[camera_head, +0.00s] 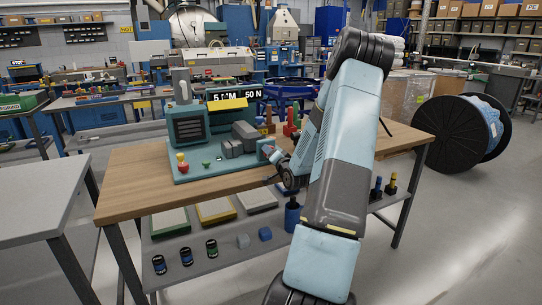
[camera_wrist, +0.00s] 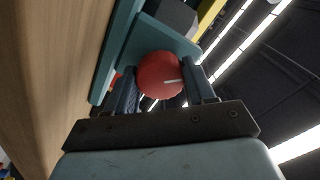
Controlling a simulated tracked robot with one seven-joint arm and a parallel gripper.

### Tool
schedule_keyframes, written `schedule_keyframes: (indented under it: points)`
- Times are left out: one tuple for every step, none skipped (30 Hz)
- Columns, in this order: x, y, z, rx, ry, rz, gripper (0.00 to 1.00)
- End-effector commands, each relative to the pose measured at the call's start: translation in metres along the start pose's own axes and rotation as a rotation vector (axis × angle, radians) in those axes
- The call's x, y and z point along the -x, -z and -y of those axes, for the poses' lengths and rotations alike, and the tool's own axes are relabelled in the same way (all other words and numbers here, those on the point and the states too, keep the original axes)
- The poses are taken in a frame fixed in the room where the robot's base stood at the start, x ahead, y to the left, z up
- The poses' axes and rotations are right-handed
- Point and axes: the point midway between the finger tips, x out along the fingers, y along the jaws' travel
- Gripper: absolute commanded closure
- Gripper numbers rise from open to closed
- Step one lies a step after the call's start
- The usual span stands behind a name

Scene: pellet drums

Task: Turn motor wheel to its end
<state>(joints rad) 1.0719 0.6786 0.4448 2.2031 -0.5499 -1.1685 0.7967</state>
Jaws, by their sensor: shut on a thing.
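The motor wheel (camera_wrist: 158,72) is a red disc with a short white mark on its face, pointing right. In the wrist view it sits between the two dark fingers of my gripper (camera_wrist: 164,86), which is shut on it. Behind it is a teal plate (camera_wrist: 150,37) of the machine. In the head view the teal motor rig (camera_head: 190,127) stands on the wooden bench, and my gripper (camera_head: 271,155) is at its right end. The wheel is hidden there by my gripper and arm.
A red-topped knob (camera_head: 182,165) and a green button (camera_head: 206,163) are on the rig's base. The wooden bench top (camera_head: 130,178) is clear at left. Trays and small parts lie on the shelf below.

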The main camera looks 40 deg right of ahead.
Motion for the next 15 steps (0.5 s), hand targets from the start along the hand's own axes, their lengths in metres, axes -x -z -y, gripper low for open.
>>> schedule_keyframes:
  points:
    - [0.0002,0.0009,-0.0014,-0.045,-0.002,-0.002,0.77]
    - [0.0001,0.0007,-0.0013,-0.074,-0.002,-0.002,0.77]
    - [0.0000,0.0005,-0.0011,-0.112,-0.002,-0.001,0.77]
    - [0.0000,0.0003,-0.0011,-0.140,-0.002,-0.001,0.77]
    - [0.0000,0.0004,-0.0012,-0.169,-0.002,-0.001,0.77]
    - [0.0002,0.0006,-0.0017,-0.206,-0.003,-0.001,0.77]
    - [0.0003,0.0007,-0.0018,-0.235,-0.003,-0.001,0.77]
    - [0.0002,0.0006,-0.0017,-0.263,-0.003,-0.001,0.77]
    - [0.0001,0.0003,-0.0014,-0.300,-0.003,-0.001,0.77]
    - [0.0001,0.0003,-0.0013,-0.327,-0.003,-0.001,0.77]
    - [0.0002,0.0005,-0.0015,-0.353,-0.003,-0.001,0.77]
    - [0.0003,0.0007,-0.0016,-0.387,-0.003,-0.002,0.77]
    - [0.0003,0.0008,-0.0016,-0.411,-0.003,-0.002,0.77]
    - [0.0003,0.0009,-0.0014,-0.436,-0.003,-0.002,0.77]
    - [0.0003,0.0008,-0.0012,-0.467,-0.003,-0.002,0.77]
